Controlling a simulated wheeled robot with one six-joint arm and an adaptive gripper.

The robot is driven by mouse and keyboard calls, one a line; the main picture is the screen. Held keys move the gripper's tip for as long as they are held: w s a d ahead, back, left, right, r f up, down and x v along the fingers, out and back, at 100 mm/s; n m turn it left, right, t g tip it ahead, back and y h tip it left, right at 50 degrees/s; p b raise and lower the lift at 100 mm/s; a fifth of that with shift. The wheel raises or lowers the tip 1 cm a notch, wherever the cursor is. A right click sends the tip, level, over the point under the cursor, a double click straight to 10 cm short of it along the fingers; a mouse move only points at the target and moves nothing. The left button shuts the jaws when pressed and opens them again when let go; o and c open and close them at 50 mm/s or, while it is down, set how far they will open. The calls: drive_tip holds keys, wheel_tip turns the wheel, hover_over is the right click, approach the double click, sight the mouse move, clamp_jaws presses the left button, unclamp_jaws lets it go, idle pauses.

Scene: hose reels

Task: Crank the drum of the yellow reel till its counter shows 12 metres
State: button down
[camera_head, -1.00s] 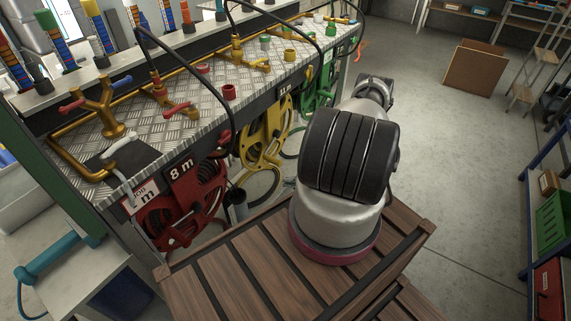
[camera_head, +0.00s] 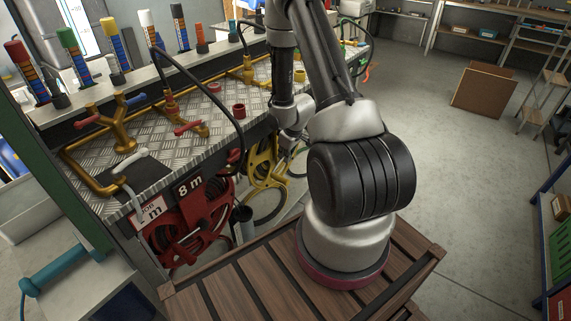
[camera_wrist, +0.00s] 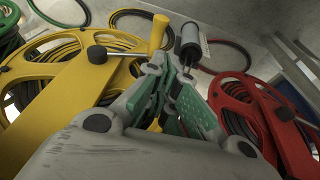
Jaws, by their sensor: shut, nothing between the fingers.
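The yellow reel (camera_head: 259,172) hangs on the bench front, partly hidden behind my arm in the head view. My gripper (camera_wrist: 172,82) is shut and empty, with green finger pads. In the wrist view its fingertips appear just below and right of the handle; I cannot tell whether they touch. The yellow reel's counter is hidden behind my arm, so its reading cannot be seen.
A grey cylinder (camera_head: 242,222) stands between the reels. Brass valves (camera_head: 118,130) line the bench top. Open floor lies at right.

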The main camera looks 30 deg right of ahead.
approach(281, 178)
drive_tip(key=x, duration=0.5)
drive_tip(key=shift+a+f, duration=0.15)
drive_tip(key=shift+w+f, duration=0.15)
drive_tip(key=shift+f, duration=0.45)
